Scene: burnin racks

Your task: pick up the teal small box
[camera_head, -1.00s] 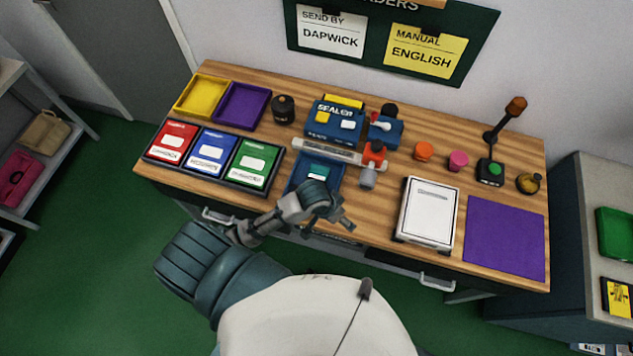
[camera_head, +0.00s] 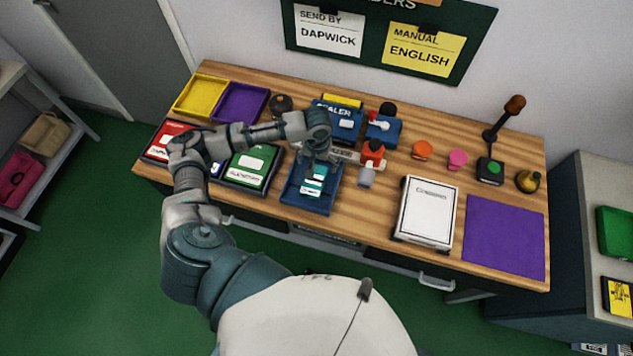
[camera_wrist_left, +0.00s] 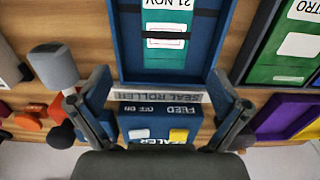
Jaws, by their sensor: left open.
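The teal small box (camera_head: 314,182) lies in the blue tray (camera_head: 290,201) at the front middle of the bench, with white labels on its top. In the left wrist view the teal box (camera_wrist_left: 164,57) shows upside down, with a dark band across it and a printed date. My left gripper (camera_head: 319,157) is above the back edge of the tray, pointing down. In the left wrist view its fingers (camera_wrist_left: 150,92) are spread wide, with nothing between them but the sealer area below. The box is beyond the fingertips, apart from them. My right gripper is not in view.
Behind the tray stand the blue sealer (camera_head: 344,125) and the seal roller bar (camera_wrist_left: 160,97). Red, blue and green (camera_head: 250,165) packs are to the left, partly behind my arm. A white box (camera_head: 428,210) and purple mat (camera_head: 505,237) are to the right.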

